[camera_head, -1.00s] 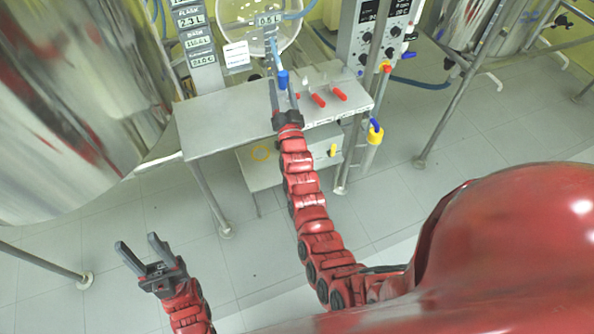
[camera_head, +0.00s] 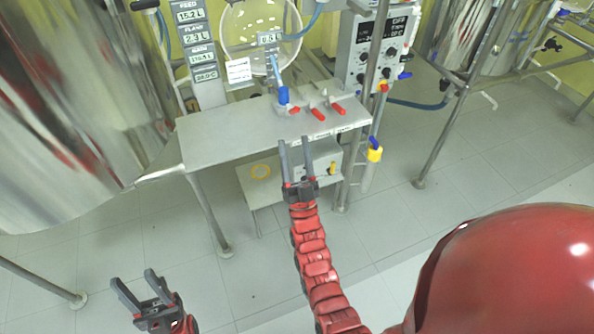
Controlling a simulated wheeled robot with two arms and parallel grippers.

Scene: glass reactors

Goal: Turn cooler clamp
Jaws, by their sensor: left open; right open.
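On the grey metal table (camera_head: 205,140) several small clamps or valves stand near the right end. They have red handles (camera_head: 317,114), and a blue-topped fitting (camera_head: 283,96) stands left of them. The labels on the table edge are too small to read, so I cannot tell which is the cooler clamp. My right gripper (camera_head: 295,141) is open and empty, its fingers pointing up the picture at the table's front edge, below the red handles. My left gripper (camera_head: 133,276) is open and empty, low on the left, away from the table.
A control box with knobs (camera_head: 381,42) stands behind the table at right. A yellow-and-blue valve (camera_head: 375,153) hangs on a pipe below it. A lower shelf (camera_head: 262,195) sits under the table. A large steel vessel (camera_head: 70,110) fills the left.

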